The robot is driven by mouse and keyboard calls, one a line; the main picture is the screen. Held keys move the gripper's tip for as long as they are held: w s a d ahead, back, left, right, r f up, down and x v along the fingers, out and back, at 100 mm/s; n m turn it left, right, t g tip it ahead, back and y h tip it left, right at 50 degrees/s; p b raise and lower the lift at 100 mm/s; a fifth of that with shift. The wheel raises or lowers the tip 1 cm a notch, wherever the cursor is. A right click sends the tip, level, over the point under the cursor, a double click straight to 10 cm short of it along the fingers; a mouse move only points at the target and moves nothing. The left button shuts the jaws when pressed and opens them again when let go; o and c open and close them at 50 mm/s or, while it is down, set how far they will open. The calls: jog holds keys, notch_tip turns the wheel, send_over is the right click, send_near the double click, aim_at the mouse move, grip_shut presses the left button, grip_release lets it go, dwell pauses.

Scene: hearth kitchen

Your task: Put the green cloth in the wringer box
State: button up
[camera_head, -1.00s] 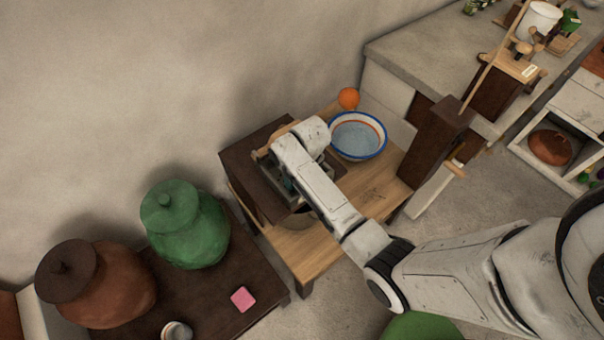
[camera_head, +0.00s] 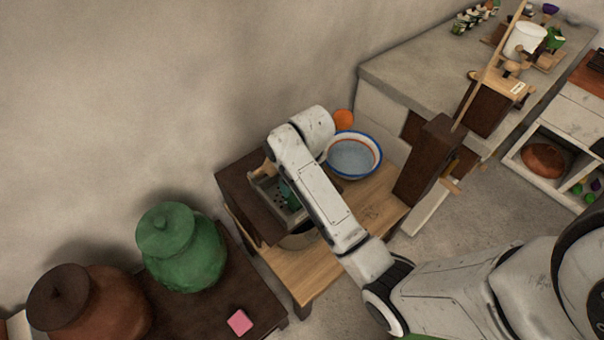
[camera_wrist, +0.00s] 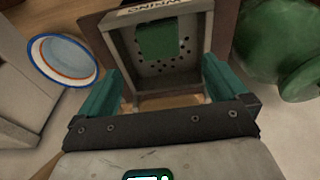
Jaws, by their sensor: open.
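The green cloth (camera_wrist: 158,41) lies inside the wringer box, on its perforated floor near the far wall, in the wrist view. The wringer box (camera_wrist: 188,68) is a grey open tray with holes in its floor and lettering on its far rim. In the head view the box (camera_head: 264,188) sits on the wooden bench, partly hidden by my arm. My gripper (camera_wrist: 160,78) is open, its two teal fingers spread wide above the near part of the box. Nothing is between the fingers, and the cloth is apart from them.
A green lidded jar (camera_head: 183,250), a brown jar (camera_head: 95,305) and a pink block (camera_head: 239,322) stand on the dark table at lower left.

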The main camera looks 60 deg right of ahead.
jog(key=s+a+n, duration=0.1)
jog(key=s+a, duration=0.5)
jog(key=s, duration=0.3)
jog(key=s+a+f+n, duration=0.1)
jog(key=s+a, duration=0.5)
jog(key=s, duration=0.3)
jog(key=shift+s+a+f+g, duration=0.15)
jog(key=shift+s+a+g, duration=0.2)
jog(key=shift+g, duration=0.05)
